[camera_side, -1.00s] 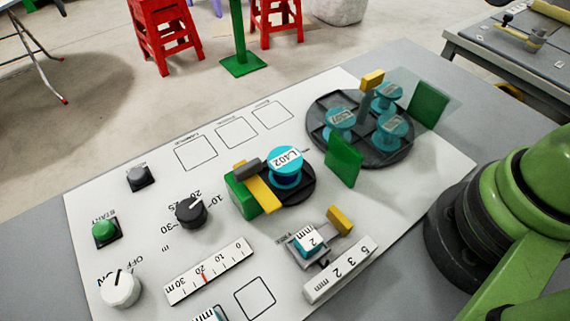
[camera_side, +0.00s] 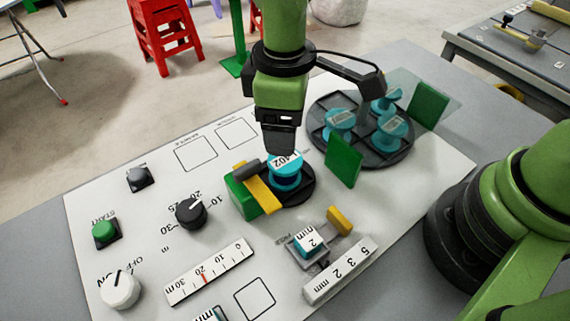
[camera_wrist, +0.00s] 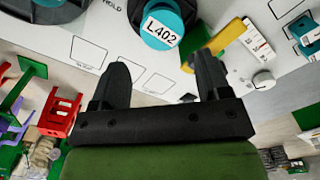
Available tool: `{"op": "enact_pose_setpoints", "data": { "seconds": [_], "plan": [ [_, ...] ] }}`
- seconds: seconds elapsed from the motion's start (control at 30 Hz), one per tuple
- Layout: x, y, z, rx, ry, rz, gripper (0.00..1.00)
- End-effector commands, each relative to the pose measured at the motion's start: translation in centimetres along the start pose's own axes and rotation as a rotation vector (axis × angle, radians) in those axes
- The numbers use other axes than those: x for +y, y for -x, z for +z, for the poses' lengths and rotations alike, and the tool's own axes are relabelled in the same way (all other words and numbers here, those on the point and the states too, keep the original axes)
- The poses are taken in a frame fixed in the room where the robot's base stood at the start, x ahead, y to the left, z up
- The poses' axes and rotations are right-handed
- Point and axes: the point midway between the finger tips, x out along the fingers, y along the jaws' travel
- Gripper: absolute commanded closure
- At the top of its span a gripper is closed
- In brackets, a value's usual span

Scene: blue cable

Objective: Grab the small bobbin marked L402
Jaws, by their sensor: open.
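The small teal bobbin marked L402 (camera_side: 285,174) with blue wound on it sits upright on a small black round base (camera_side: 303,194) on the white panel. My gripper (camera_side: 280,148) is just above and behind it, pointing down, and hides part of its top. In the wrist view the bobbin (camera_wrist: 162,27) lies beyond the two dark fingers (camera_wrist: 160,72), between their lines. The fingers are spread apart with nothing between them. I cannot tell from the side view whether the fingertips touch the bobbin.
A yellow bar and green block (camera_side: 246,190) stand against the bobbin's left side. A dark round tray (camera_side: 368,157) with several teal bobbins is at the right, with green upright plates (camera_side: 344,160) beside it. Knobs and a scale lie in front on the left.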

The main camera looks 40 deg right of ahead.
Motion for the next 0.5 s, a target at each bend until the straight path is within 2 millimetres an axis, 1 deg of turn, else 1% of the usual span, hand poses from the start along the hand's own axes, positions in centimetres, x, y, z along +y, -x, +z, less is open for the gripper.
{"op": "enact_pose_setpoints", "data": {
  "seconds": [0.03,0.1,0.33,0.5],
  "plan": [
    [0.0,-0.9,0.1,-0.006,-0.001,-0.001,0.30],
    [0.0,-1.9,0.1,-0.005,-0.002,-0.001,0.30],
    [-0.1,-3.9,0.1,-0.004,-0.003,-0.001,0.30],
    [-0.4,-6.6,0.2,-0.005,-0.005,-0.002,0.30]
  ]
}}
